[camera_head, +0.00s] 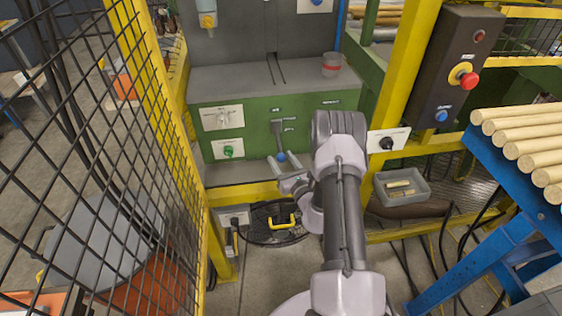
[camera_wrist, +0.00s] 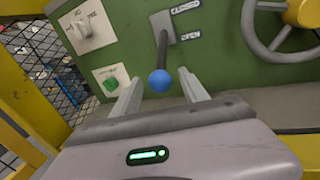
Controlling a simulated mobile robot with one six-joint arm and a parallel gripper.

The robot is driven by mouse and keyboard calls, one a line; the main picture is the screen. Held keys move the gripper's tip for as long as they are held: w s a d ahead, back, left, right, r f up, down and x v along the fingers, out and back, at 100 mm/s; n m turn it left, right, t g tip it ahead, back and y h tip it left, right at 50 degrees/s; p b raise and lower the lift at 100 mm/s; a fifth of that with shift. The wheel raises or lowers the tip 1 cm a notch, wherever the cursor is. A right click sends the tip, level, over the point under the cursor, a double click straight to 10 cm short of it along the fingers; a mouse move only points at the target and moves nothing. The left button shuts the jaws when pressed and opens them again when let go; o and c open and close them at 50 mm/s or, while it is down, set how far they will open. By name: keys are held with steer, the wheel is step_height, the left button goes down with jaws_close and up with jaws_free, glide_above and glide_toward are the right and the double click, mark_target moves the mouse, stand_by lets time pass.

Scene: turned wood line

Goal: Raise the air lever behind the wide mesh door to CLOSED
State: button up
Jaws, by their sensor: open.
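The air lever (camera_head: 280,140) is a dark rod with a blue ball knob on the green cabinet front. In the wrist view the lever (camera_wrist: 162,50) hangs down from its grey plate, below the CLOSED and OPEN labels, with the knob low. My gripper (camera_head: 282,166) is open at the knob. In the wrist view its two fingers (camera_wrist: 158,84) stand left and right of the knob, with gaps showing; I cannot tell the depth between them. A yellow-framed mesh panel (camera_head: 150,90) stands at the left, and the way to the cabinet is open.
A switch plate (camera_head: 222,118) and a green knob plate (camera_head: 228,149) sit left of the lever. A handwheel (camera_wrist: 283,30) is at its right. A yellow post (camera_head: 405,75) and a box with a red button (camera_head: 460,65) stand right of my arm.

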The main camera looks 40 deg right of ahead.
steer(key=shift+w+d, duration=0.1)
steer(key=shift+w, duration=0.3)
jaws_close()
stand_by(1.2)
